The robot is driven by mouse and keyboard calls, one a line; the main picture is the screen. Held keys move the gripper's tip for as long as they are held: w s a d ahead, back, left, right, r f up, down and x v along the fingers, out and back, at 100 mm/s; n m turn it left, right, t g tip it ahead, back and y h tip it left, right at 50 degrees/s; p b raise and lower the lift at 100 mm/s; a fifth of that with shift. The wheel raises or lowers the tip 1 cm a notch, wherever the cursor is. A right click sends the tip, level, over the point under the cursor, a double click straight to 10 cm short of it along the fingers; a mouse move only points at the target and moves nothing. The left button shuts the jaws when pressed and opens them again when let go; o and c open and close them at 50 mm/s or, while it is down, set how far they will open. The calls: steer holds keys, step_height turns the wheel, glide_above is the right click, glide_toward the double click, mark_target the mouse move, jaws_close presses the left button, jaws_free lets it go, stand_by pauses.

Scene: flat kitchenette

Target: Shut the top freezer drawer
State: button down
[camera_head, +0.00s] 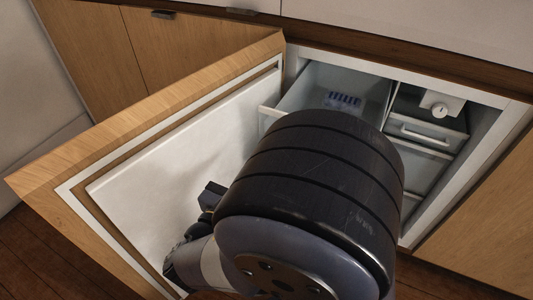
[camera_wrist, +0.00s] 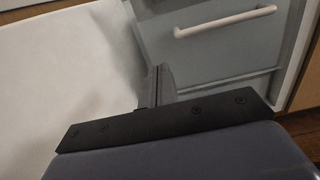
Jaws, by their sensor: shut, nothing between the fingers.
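The freezer stands open. A grey-white drawer (camera_head: 300,92) is pulled out at the top left of the compartment, with a blue-and-white package (camera_head: 343,101) inside. My arm hides most of its front. In the wrist view, a pale drawer front (camera_wrist: 215,50) with a white bar handle (camera_wrist: 225,21) is ahead and to the right; I cannot tell which drawer it belongs to. My gripper (camera_wrist: 156,80) is shut and empty, below and left of that handle, and looks apart from it.
The open wooden door (camera_head: 165,95) with its white inner panel (camera_head: 190,140) spreads out on the left. Wooden cabinets stand on both sides.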

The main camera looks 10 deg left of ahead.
steer(key=b+x, duration=0.2)
steer(key=x, duration=0.6)
steer(key=x, duration=2.2)
steer(key=shift+f+p, duration=0.1)
steer(key=shift+p, duration=0.2)
steer(key=shift+a, duration=0.1)
